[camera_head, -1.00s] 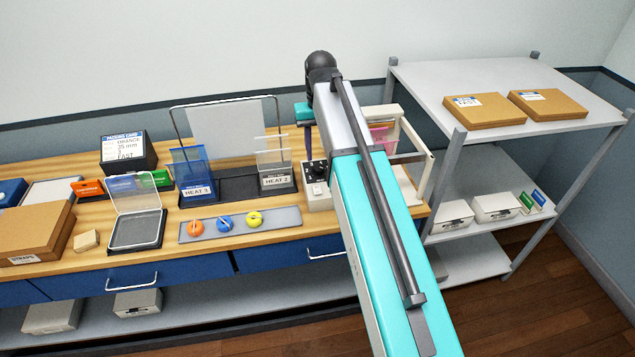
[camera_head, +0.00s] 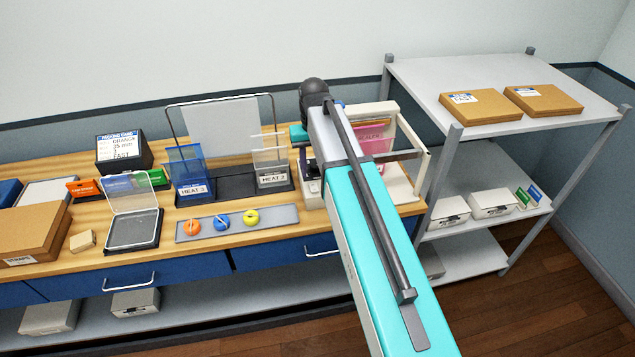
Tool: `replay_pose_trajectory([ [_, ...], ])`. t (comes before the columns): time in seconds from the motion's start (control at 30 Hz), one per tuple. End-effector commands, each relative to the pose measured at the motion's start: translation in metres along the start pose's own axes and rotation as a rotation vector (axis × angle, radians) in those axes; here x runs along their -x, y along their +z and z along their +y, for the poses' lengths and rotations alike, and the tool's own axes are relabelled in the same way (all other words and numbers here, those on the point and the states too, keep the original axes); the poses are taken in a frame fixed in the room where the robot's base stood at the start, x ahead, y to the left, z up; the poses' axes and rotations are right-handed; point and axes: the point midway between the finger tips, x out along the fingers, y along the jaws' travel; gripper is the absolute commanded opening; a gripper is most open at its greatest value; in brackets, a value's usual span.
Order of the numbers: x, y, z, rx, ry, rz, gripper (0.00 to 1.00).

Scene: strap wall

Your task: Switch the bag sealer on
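The bag sealer (camera_head: 400,183) is the cream-white machine at the right end of the wooden bench, with a raised frame and pink sheets or bags behind it. My arm crosses in front of it. Only a left corner of its control box (camera_head: 313,201) shows; its knob and switch are hidden now. My gripper (camera_head: 303,158) is mostly behind my arm, at the left side of the sealer and close to the control box. I see a teal part and a dark piece below it. I cannot tell whether it touches the box, and its finger opening is not visible.
Left of the sealer stand the HEAT 2 holder (camera_head: 271,178) and the blue HEAT 3 holder (camera_head: 189,176). A grey shelf unit (camera_head: 453,150) with cardboard boxes stands close on the right.

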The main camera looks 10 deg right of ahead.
Motion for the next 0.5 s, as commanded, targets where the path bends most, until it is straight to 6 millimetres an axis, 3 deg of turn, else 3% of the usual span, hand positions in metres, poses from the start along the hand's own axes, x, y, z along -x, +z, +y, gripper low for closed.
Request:
replay_pose_trajectory([
  [0.5, -0.059, 0.000, -0.001, 0.001, 0.000, -0.001, 0.39],
])
